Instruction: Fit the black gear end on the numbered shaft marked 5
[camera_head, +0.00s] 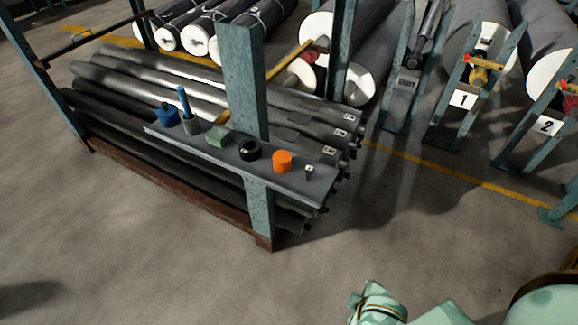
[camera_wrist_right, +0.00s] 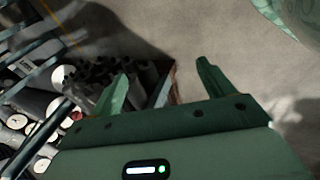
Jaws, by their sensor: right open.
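The black gear end (camera_head: 249,150), a short black ring with a pale centre, sits on a narrow grey shelf (camera_head: 300,183) between a green block and an orange cylinder. Behind and below the shelf lies a stack of long grey shafts (camera_head: 150,75). Several shaft ends carry small white labels (camera_head: 349,117), too small to read, so I cannot tell which is marked 5. My right gripper (camera_wrist_right: 163,74) is open and empty in the right wrist view, above the floor beside the stack. My left gripper is not in view.
The shelf also holds a blue part (camera_head: 166,116), a green block (camera_head: 219,138), an orange cylinder (camera_head: 282,161) and a small grey piece (camera_head: 309,170). Roll stands marked 1 (camera_head: 462,100) and 2 (camera_head: 547,126) stand right.

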